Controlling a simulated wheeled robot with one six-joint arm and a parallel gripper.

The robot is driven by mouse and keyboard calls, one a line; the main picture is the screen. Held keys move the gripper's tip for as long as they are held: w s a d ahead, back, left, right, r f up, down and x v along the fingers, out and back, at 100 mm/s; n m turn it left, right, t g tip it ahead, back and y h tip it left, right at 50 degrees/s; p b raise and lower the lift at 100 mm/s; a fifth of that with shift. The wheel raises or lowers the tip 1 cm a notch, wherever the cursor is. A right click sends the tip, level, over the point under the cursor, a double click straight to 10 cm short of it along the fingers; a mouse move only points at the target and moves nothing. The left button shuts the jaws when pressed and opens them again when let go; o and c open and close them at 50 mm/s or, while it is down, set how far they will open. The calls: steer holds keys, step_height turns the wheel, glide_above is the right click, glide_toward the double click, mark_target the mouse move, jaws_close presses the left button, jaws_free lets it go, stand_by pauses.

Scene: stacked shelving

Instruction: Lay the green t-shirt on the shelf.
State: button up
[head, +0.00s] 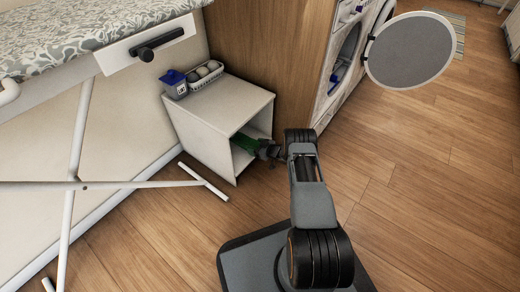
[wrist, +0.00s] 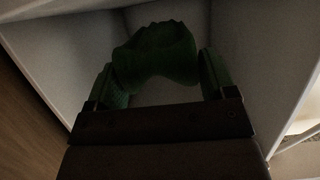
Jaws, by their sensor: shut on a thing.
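The green t-shirt (wrist: 157,54) is a bunched dark green cloth between the fingers of my gripper (wrist: 160,82) in the wrist view. The gripper is shut on it, inside a shelf compartment with pale walls. In the head view the green t-shirt (head: 243,142) shows as a small green patch in the open front of the small white shelf unit (head: 213,108). My gripper (head: 262,150) reaches in there from the right. The wrist view is dark, and I cannot tell whether the cloth touches the compartment floor (wrist: 165,95).
A blue box (head: 174,84) and a white basket (head: 206,77) with round items stand on top of the unit. An ironing board (head: 60,45) with white legs is at left. A washing machine (head: 345,55) with its round door (head: 408,50) open is at upper right. Wooden floor lies clear at right.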

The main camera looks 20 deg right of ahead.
steer(key=shift+x, duration=1.25)
steer(key=shift+f, duration=0.8)
steer(key=o, duration=0.9)
steer(key=p+v, duration=0.6)
steer(key=v, duration=0.7)
steer(key=shift+s+d+r, duration=0.2)
steer(key=shift+s+d, duration=0.05)
steer(key=shift+s, duration=0.05)
